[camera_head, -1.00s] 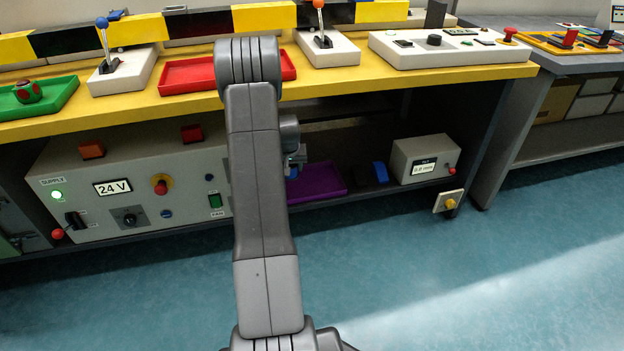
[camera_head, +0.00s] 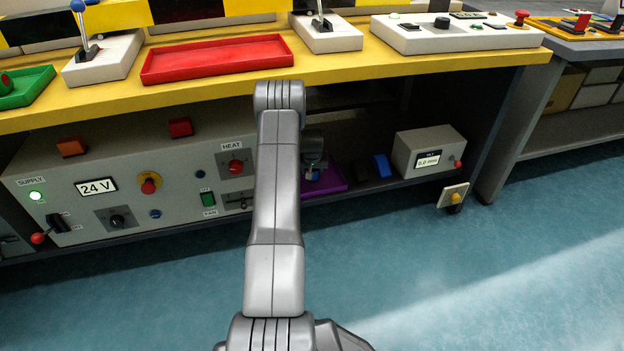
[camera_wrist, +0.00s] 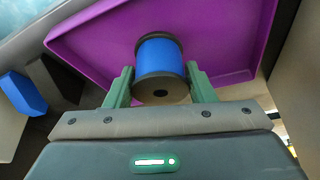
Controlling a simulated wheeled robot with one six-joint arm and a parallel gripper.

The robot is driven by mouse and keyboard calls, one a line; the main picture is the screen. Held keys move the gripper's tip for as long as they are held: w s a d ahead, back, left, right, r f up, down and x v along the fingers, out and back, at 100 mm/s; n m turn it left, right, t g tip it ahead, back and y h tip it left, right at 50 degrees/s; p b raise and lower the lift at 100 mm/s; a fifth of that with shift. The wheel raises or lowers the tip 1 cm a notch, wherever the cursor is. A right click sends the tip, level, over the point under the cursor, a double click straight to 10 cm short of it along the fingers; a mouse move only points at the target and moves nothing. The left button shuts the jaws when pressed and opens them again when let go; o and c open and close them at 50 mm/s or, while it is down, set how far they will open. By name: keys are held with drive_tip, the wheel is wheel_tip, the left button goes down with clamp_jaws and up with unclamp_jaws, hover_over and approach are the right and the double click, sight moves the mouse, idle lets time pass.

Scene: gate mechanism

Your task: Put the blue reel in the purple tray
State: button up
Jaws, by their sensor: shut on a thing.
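The blue reel (camera_wrist: 160,57), a blue spool with dark end flanges, is between the two green fingers of my gripper (camera_wrist: 160,87) in the wrist view. The fingers are shut on its near flange. The purple tray (camera_wrist: 222,45) lies behind and beneath the reel in this view, and the reel overlaps its floor. I cannot tell whether the reel touches the tray. In the head view my gripper (camera_head: 314,168) is on the lower shelf at the purple tray (camera_head: 333,181), and my arm hides part of the tray.
A blue block (camera_head: 382,165) stands right of the tray and also shows in the wrist view (camera_wrist: 22,93). A white meter box (camera_head: 428,151) stands further right. The grey supply panel (camera_head: 140,180) is to the left. The yellow bench top (camera_head: 220,90) is overhead.

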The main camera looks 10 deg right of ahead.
drive_tip(key=shift+f+b, duration=0.35)
drive_tip(key=shift+f, duration=1.25)
drive_tip(key=shift+f, duration=0.15)
drive_tip(key=o, duration=1.1)
drive_tip(key=shift+r, duration=0.3)
drive_tip(key=p+v, duration=0.4)
drive_tip(key=v, duration=0.7)
drive_tip(key=shift+s+r, duration=0.2)
drive_tip(key=shift+r, duration=0.15)
